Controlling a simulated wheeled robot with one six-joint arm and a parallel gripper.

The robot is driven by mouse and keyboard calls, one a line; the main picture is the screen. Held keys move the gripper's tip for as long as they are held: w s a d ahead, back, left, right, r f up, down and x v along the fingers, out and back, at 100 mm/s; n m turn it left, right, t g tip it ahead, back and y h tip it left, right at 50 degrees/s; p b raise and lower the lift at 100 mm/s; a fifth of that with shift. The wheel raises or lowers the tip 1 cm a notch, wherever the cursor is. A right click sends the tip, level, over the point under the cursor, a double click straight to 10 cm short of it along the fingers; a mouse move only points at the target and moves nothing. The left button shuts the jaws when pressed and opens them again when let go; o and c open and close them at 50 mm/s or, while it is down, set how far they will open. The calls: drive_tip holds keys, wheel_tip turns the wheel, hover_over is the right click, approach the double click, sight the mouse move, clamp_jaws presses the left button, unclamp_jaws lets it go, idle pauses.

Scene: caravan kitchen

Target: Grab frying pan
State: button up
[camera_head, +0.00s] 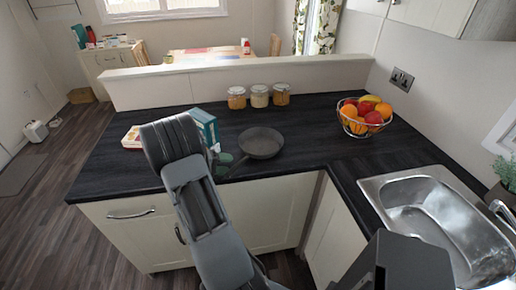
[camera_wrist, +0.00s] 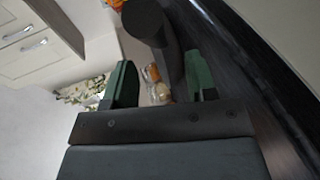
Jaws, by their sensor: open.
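The dark frying pan (camera_head: 262,143) lies on the black counter, with its handle towards my gripper (camera_head: 222,161). My gripper is open, with green fingers, just left of the pan and close to its handle. In the wrist view, my gripper (camera_wrist: 160,66) has its two fingers spread apart. The fingers are not closed on the handle. Whether either finger touches it cannot be told. My arm hides part of the counter in the head view.
A teal box (camera_head: 206,127) and a flat packet (camera_head: 131,137) are near my wrist. Several jars (camera_head: 259,96) stand behind the pan against a low wall. A fruit bowl (camera_head: 365,117) and a sink (camera_head: 430,215) are to the right. The counter (camera_head: 310,140) right of the pan is clear.

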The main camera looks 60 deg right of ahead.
drive_tip(key=shift+p+x, duration=0.8)
drive_tip(key=shift+x, duration=1.6)
drive_tip(key=shift+d, duration=0.1)
clamp_jaws()
drive_tip(key=shift+w+r, duration=0.1)
